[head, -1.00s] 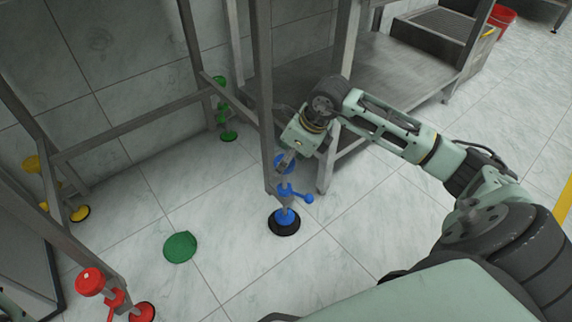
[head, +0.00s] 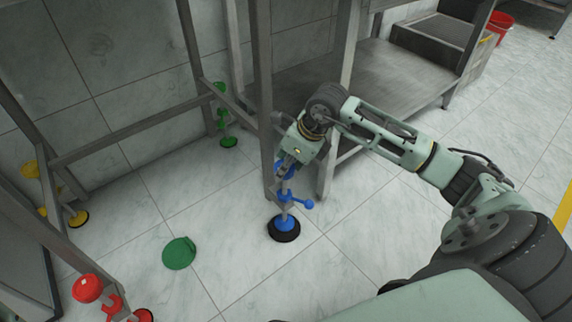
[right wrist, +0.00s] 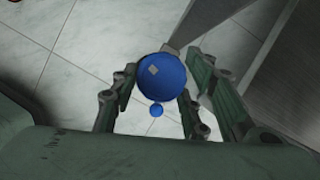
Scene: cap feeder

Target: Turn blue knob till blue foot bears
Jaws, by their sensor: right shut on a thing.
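The blue knob (head: 282,171) is at the top of the blue levelling foot's stem, beside the grey frame leg. My right gripper (head: 288,164) is shut on it from above. In the right wrist view the round knob (right wrist: 162,78), with a pale square mark, sits between the fingers. A blue lever with a ball end (head: 308,204) sticks out to the right lower on the stem. The blue foot (head: 285,224) is at the bottom on a black round pad (head: 284,234). The pad appears at floor level; I cannot tell whether it bears load. My left gripper is out of view.
A red foot assembly (head: 87,288) is at the lower left, a yellow one (head: 79,218) at the left and a green one (head: 228,141) at the back. A green disc (head: 179,253) lies on the tiled floor. A steel shelf (head: 400,72) stands behind my right arm.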

